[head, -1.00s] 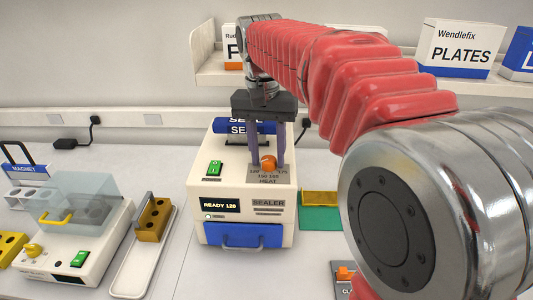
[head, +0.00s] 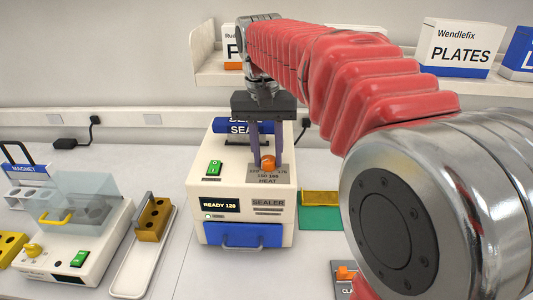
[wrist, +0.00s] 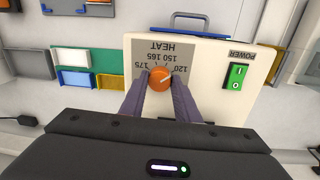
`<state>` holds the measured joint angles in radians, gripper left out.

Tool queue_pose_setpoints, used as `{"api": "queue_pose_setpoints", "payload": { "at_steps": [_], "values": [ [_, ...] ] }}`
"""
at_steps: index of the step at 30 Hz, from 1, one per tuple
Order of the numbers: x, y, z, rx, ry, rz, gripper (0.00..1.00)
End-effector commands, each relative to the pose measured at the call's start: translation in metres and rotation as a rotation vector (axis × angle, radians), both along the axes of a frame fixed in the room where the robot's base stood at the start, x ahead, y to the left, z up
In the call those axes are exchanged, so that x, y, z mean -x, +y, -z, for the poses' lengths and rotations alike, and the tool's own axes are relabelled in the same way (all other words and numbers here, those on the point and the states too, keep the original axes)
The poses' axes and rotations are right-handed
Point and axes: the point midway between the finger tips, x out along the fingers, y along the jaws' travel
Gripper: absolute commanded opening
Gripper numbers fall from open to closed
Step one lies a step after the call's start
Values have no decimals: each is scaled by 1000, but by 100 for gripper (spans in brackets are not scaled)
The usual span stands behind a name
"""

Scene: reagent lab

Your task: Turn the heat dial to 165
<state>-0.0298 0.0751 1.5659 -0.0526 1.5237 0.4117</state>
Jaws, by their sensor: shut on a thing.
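The orange heat dial (head: 268,162) sits on a grey scale plate on top of the white sealer (head: 226,185). In the wrist view the dial (wrist: 160,76) has a pale pointer mark, and the scale (wrist: 176,52) around it reads 120, 150, 165 and 175. The mark seems to lie toward 120. My gripper (head: 268,163) points down at the dial, its purple fingers shut on the dial from both sides. In the wrist view my gripper (wrist: 160,88) hides the near side of the dial. The sealer's display (head: 220,205) reads READY 120.
A green power switch (head: 214,168) is beside the dial. A device with a clear lid (head: 85,195) and a tray with a yellow block (head: 152,220) stand left. A shelf with boxes (head: 458,48) is behind.

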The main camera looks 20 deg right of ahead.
Motion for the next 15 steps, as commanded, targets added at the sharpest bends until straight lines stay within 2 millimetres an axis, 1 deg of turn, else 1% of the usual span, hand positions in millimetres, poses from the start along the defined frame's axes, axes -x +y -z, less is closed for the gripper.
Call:
{"api": "queue_pose_setpoints", "payload": {
  "at_steps": [8,15],
  "values": [
    [0,1,0,-2,-3,-216,6],
    [1,1,0,-1,-2,-443,6]
  ]
}}
